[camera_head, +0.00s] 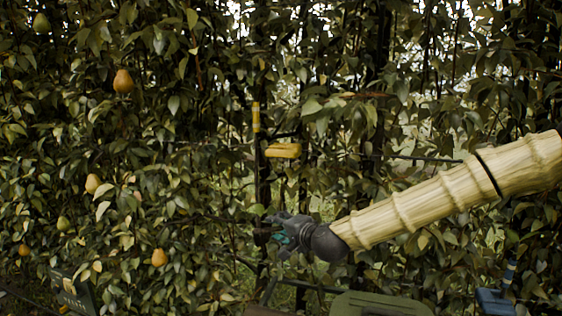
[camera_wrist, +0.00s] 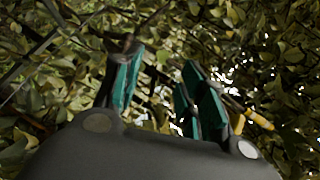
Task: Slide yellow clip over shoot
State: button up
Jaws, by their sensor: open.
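A yellow block-like piece (camera_head: 283,150), which looks like the clip, sits at mid-height against the foliage in the head view. A thin upright yellow piece (camera_head: 256,117) is just above and left of it; I cannot tell whether it marks the shoot. My gripper (camera_head: 270,229) is below the yellow block and apart from it. In the wrist view my gripper (camera_wrist: 158,62) has its teal-padded fingers spread, with no clip between them. A yellow piece (camera_wrist: 258,120) shows right of the fingers there; I cannot tell which one it is. The shoot is not clearly distinguishable among the leaves.
Dense leaves and dark stems fill the background. Pears hang at left, one high up (camera_head: 123,81) and one lower (camera_head: 159,257). A green case-like object (camera_head: 380,305) and a blue object (camera_head: 495,301) are at the bottom right. A dark panel (camera_head: 75,293) is at lower left.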

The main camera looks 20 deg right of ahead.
aim_at(284, 155)
jog(key=w+d+r+m+t, duration=0.1)
jog(key=d+r+m+t, duration=0.15)
jog(key=r, duration=0.65)
jog(key=w+d+r+m+t, duration=0.1)
jog(key=d+r, duration=0.2)
jog(key=r, duration=0.7)
jog(key=shift+n, duration=0.25)
jog(key=shift+w+a+f+p, duration=0.1)
jog(key=shift+w+a+p, duration=0.4)
jog(key=shift+w, duration=1.15)
jog(key=shift+w+a+f+p, duration=0.15)
jog(key=shift+w+p, duration=0.8)
jog(key=shift+w, duration=0.7)
jog(key=shift+w+a+f+p, duration=0.15)
jog(key=shift+w+p, duration=0.55)
jog(key=shift+w, duration=0.95)
